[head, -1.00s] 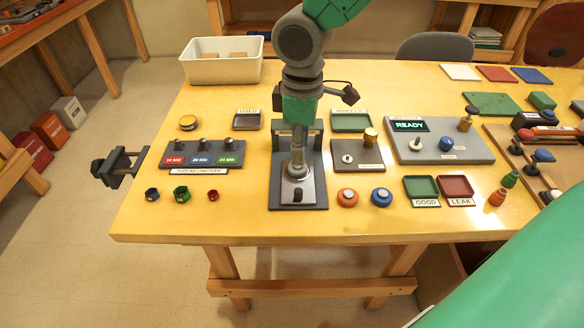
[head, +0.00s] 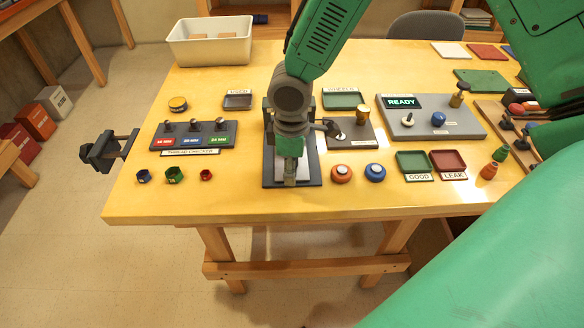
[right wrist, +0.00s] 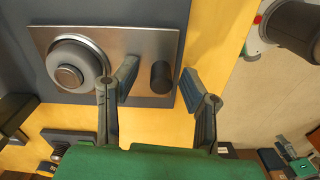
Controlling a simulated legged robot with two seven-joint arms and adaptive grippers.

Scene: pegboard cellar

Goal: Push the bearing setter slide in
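The bearing setter (head: 308,168) stands near the front middle of the bench, a dark grey base with an upright back part. In the right wrist view its slide is a silver plate (right wrist: 123,41) carrying a round grey wheel-like part (right wrist: 77,67) and a short dark knob (right wrist: 160,77). My right gripper (head: 290,182) is over the front of the setter and hides most of the slide in the head view. In the right wrist view the right gripper (right wrist: 159,88) is open, its fingers on either side of the knob with gaps visible. My left gripper is not in view.
A thread checker block (head: 194,135) with small nuts in front stands left of the setter. The bench front edge is close.

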